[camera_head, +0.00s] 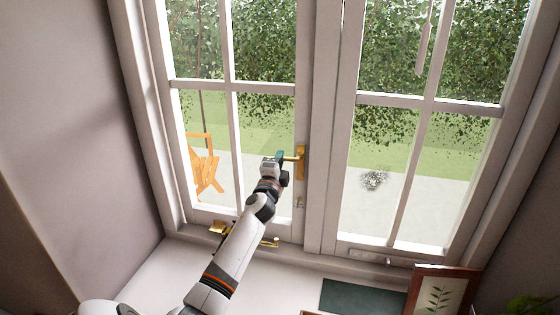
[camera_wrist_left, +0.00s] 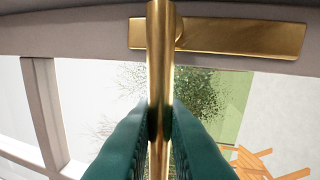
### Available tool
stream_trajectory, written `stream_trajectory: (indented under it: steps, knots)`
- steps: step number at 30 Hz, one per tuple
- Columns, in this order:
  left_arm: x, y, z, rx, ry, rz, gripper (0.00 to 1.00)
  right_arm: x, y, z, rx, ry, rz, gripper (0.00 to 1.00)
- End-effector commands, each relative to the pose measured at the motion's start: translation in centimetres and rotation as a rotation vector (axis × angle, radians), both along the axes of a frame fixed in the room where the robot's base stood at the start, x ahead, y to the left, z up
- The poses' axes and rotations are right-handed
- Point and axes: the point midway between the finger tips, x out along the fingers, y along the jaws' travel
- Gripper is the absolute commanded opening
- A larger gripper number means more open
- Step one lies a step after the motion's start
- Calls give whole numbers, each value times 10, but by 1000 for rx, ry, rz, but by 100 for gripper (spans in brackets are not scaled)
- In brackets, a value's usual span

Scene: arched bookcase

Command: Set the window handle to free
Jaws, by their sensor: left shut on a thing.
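The brass window handle (camera_head: 301,160) is on the inner edge of the left window sash. Its back plate stands upright on the sash and its lever points left, about level, toward my gripper. In the left wrist view the lever (camera_wrist_left: 161,50) crosses the back plate (camera_wrist_left: 245,37) at about a right angle. My left gripper (camera_head: 281,156) is shut on the lever. Its green fingers (camera_wrist_left: 159,140) press on it from both sides and hide part of it. The left sash looks closed against the frame. My right gripper is not in view.
Brass stay hardware (camera_head: 218,228) sits at the bottom of the left sash, above the pale sill. A framed leaf picture (camera_head: 440,292) and a dark green flat thing (camera_head: 362,298) are at lower right. Outside is an orange chair (camera_head: 203,165).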

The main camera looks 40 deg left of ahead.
Motion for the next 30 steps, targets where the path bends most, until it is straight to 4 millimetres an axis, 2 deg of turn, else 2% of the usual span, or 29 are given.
stream_trajectory:
  steps: [7, 8, 9, 11, 12, 23, 26, 30]
  knots:
    - [-1, 3, 2, -1, -4, 6, 0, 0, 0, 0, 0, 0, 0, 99]
    - [-1, 3, 2, -1, -4, 6, 14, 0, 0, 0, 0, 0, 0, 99]
    - [-1, 3, 2, -2, -4, 5, 20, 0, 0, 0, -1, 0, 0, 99]
    - [-1, 3, 2, -2, -4, 5, 30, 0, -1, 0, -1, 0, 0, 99]
    - [-1, 2, 2, -2, -4, 5, 32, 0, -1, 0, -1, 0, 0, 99]
    - [-6, -2, -2, -1, -2, 1, 32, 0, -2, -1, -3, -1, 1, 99]
    - [-18, -9, -6, -1, -1, 1, 32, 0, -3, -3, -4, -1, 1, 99]
    - [-43, -23, -13, -2, -1, 0, 32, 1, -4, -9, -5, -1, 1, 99]
